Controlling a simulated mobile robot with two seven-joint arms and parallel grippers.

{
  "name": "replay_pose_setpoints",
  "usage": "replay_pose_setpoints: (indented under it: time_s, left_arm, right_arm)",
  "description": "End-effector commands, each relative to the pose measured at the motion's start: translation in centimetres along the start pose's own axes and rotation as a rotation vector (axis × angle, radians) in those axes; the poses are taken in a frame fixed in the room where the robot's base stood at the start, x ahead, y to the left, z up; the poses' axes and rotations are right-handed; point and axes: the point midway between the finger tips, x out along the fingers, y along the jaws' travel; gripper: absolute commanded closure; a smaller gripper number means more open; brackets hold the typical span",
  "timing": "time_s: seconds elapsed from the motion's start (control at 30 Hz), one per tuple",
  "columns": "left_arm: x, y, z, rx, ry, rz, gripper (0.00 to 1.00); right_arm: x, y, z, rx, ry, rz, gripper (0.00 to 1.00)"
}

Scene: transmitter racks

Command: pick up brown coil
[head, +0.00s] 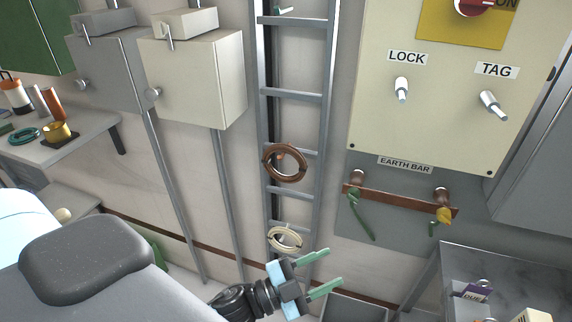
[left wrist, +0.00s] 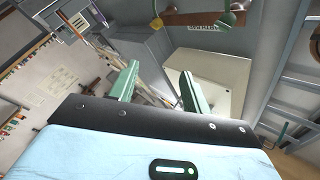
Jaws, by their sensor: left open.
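The brown coil (head: 285,163) is a ring hanging against the grey vertical ladder rack (head: 293,93) in the middle of the head view. My left gripper (head: 330,270) is open and empty, below and a little to the right of the brown coil, clear of it. Its two green fingers also show apart in the left wrist view (left wrist: 160,88), with nothing between them. My right gripper is not in view.
A cream coil (head: 284,239) hangs lower on the ladder, close to my left gripper. A copper earth bar (head: 400,201) with green leads is on the right wall. Cream box (head: 192,80) stands left of the ladder. A grey bench (head: 500,265) is at lower right.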

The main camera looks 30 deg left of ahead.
Motion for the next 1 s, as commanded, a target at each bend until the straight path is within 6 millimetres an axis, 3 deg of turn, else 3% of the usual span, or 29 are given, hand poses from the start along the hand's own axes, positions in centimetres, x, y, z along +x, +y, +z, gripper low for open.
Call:
replay_pose_setpoints:
  time_s: [0.03, 0.1, 0.27, 0.4, 0.57, 0.67, 0.8, 1.0]
  left_arm:
    - [1.7, -0.9, -1.8, 0.097, 0.112, 0.051, 0.52]
    - [3.2, -1.6, -4.0, 0.224, 0.249, 0.134, 0.52]
    - [5.0, -2.0, -7.2, 0.520, 0.494, 0.378, 0.52]
    - [5.1, -2.7, -7.0, 0.783, 0.604, 0.640, 0.52]
    - [4.6, -6.1, -4.2, 1.074, 0.574, 0.970, 0.52]
    - [3.9, -10.2, -1.9, 1.234, 0.462, 1.174, 0.52]
    - [2.4, -17.8, 0.5, 1.407, 0.197, 1.420, 0.52]
    - [-0.4, -27.8, 0.9, 1.503, -0.211, 1.606, 0.52]
  right_arm:
    - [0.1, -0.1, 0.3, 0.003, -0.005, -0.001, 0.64]
    - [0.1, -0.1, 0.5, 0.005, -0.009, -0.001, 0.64]
    - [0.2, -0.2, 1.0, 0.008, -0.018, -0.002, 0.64]
    - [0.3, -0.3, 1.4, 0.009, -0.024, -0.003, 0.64]
    - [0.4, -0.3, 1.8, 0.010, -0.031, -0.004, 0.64]
    - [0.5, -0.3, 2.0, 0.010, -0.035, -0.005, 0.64]
    - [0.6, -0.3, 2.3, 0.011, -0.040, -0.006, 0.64]
    - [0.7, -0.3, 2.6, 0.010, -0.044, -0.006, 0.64]
